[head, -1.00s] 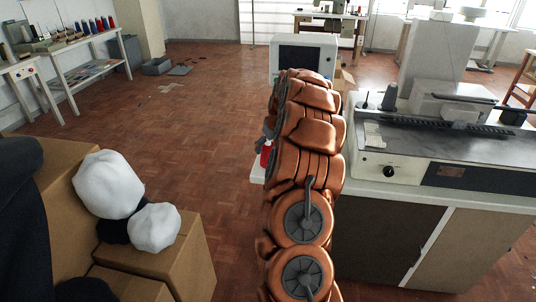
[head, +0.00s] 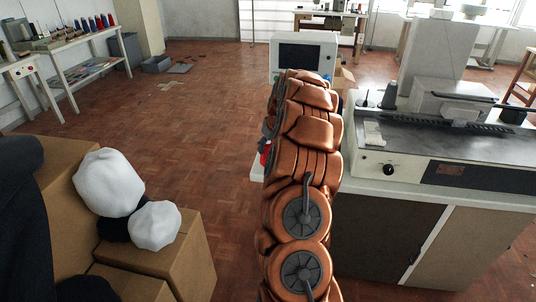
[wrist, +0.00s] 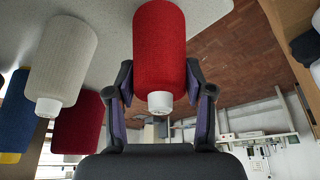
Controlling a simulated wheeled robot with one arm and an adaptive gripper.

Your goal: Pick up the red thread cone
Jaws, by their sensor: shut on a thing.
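The red thread cone (wrist: 160,45) is upright between the two fingers of my gripper (wrist: 161,88) in the wrist view, its white tip towards the camera. The fingers are shut on it, one on each side. In the head view a bit of the red cone (head: 265,148) shows at the left edge of my arm, which hides most of it and of my gripper.
In the wrist view a cream cone (wrist: 62,55), a darker red cone (wrist: 77,125) and a blue cone (wrist: 14,115) stand left of my gripper. In the head view cartons (head: 180,245) stand front left and a grey-topped machine cabinet (head: 440,155) stands right. Open floor (head: 190,120) lies between.

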